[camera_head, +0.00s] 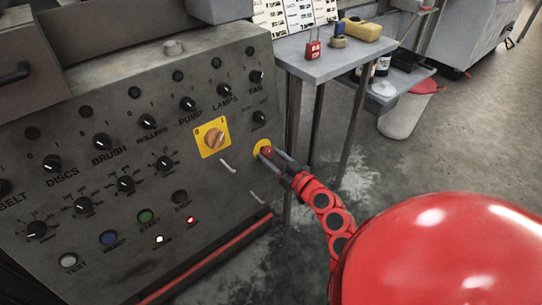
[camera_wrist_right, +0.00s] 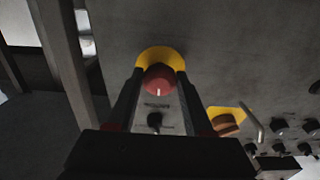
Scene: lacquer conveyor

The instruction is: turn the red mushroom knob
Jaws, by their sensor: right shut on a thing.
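The red mushroom knob (camera_head: 268,151) sits on a round yellow plate (camera_head: 261,146) at the right end of the grey control panel. In the right wrist view the knob (camera_wrist_right: 159,79) shows a short white mark at its lower edge, with the yellow plate (camera_wrist_right: 160,56) behind it. My right gripper (camera_head: 272,155) reaches the knob from the lower right, its fingers on either side of it. In the wrist view the right gripper (camera_wrist_right: 159,88) is shut on the knob. My left gripper is not in view.
An orange rotary switch on a yellow square plate (camera_head: 212,138) is left of the knob, with a pale lever (camera_head: 228,166) below it. Several black knobs cover the panel (camera_head: 110,205). A grey table (camera_head: 330,62) with a red padlock (camera_head: 313,48) stands behind. A white bin (camera_head: 405,110) stands right.

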